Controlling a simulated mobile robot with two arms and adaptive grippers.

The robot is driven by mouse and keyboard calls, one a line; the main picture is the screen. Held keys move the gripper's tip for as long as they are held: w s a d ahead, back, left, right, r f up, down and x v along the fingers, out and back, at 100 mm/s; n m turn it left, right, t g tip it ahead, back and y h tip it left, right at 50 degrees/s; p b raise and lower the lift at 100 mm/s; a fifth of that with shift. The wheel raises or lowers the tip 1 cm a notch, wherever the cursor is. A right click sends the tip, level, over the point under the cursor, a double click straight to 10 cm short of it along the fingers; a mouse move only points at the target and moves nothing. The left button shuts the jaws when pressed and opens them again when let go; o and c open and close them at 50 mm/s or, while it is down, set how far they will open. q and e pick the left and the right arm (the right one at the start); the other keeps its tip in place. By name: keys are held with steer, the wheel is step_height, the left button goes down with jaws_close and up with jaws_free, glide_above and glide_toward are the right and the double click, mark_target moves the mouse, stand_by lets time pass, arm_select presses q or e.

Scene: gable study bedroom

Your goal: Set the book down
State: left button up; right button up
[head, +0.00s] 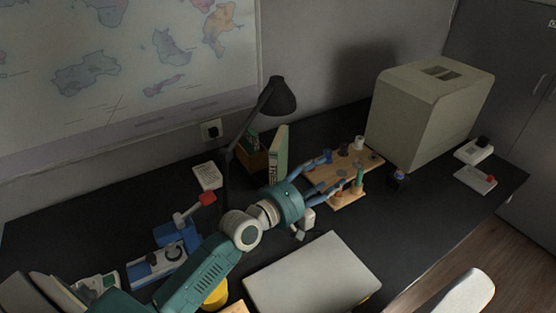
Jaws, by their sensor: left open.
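A book (279,153) with a pale green and cream cover and dark lettering on its spine stands upright on the dark desk, at a small wooden holder (254,160). My arm hides its lower end in part. My left gripper (335,170) is open, with its blue fingers spread to the right of the book. I see nothing held between the fingers. They show in front of a wooden board, and I cannot tell whether they touch it. My right gripper is not in view.
The wooden board (330,178) carries several pegs and small pieces. A black desk lamp (278,97) rises behind my arm. A large beige box (425,112) stands at the back right. A flat grey slab (312,275) lies in front. Bare desk (420,220) shows at the right.

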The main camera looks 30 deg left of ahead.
mark_target(276, 165)
arm_select(q)
steer(key=a+f+m+g+y, duration=0.1)
steer(key=a+m+y, duration=0.1)
steer(key=a+y, duration=0.1)
steer(key=a+f+m+y+p, duration=0.1)
steer(key=a+m+y, duration=0.1)
steer(key=a, duration=0.4)
steer(key=a+f+m+g+y, duration=0.1)
steer(key=a+m+y, duration=0.2)
steer(key=a+y, duration=0.1)
steer(key=shift+w+a+f+g, duration=0.1)
steer(key=shift+a+f+g, duration=0.05)
steer(key=shift+a, duration=0.25)
steer(key=shift+w+a+f+g, duration=0.1)
steer(key=shift+a+f+g, duration=0.05)
steer(key=shift+a, duration=0.2)
steer(key=shift+w+a+r, duration=0.1)
steer(key=shift+a, duration=0.2)
steer(key=x, duration=0.5)
steer(key=shift+w+a+p, duration=0.15)
steer(key=shift+w+p, duration=0.05)
steer(key=shift+p, duration=0.2)
steer(key=shift+w+a+f, duration=0.2)
steer(key=shift+w+f, duration=0.15)
steer(key=shift+w, duration=0.1)
steer(key=x, duration=0.4)
steer(key=shift+s+f+p, duration=0.1)
steer(key=shift+f+p, duration=0.25)
